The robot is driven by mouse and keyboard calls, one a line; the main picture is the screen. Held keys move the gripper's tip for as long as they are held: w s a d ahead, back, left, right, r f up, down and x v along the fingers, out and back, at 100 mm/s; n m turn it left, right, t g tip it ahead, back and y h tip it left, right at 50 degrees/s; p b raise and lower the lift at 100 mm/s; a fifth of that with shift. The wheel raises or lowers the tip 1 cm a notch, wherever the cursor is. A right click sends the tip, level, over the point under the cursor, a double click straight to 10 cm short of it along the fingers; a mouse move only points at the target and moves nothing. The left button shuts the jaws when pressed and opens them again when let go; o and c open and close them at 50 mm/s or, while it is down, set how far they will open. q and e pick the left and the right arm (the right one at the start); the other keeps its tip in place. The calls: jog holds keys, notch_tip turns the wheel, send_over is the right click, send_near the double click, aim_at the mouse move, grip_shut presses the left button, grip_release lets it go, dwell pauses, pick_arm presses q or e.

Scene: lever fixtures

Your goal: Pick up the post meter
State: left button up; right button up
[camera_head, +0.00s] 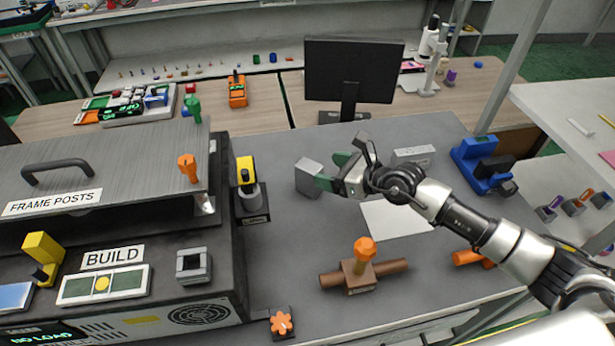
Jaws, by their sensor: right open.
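No label that I can read names the post meter, so I cannot tell for certain which object it is. A small grey block (308,178) stands on the grey bench top and is the object closest to my right gripper. My right gripper (332,171) reaches in from the right, with its green-tipped fingers open and pointing left. Its fingertips are just right of the block; I cannot tell whether the lower one touches it. A yellow and black device (246,172) sits in a grey holder left of the block. My left gripper is not in view.
The dark machine (200,313) with "FRAME POSTS" and "BUILD" labels fills the left. A brown fixture with an orange knob (364,250) stands in front. A white sheet (398,219) lies below my right arm. A monitor (350,75) and a blue vise (478,160) stand behind.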

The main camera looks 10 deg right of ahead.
aim_at(318, 170)
jog(key=x, duration=0.6)
jog(key=shift+w+a+f, duration=0.1)
jog(key=shift+a+f, duration=0.15)
jog(key=shift+f, duration=0.1)
pick_arm(q)
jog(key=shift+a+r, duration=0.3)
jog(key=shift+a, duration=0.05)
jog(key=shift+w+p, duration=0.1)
jog(key=shift+p, duration=0.2)
pick_arm(e)
jog(key=shift+r, duration=0.1)
jog(key=c, duration=1.3)
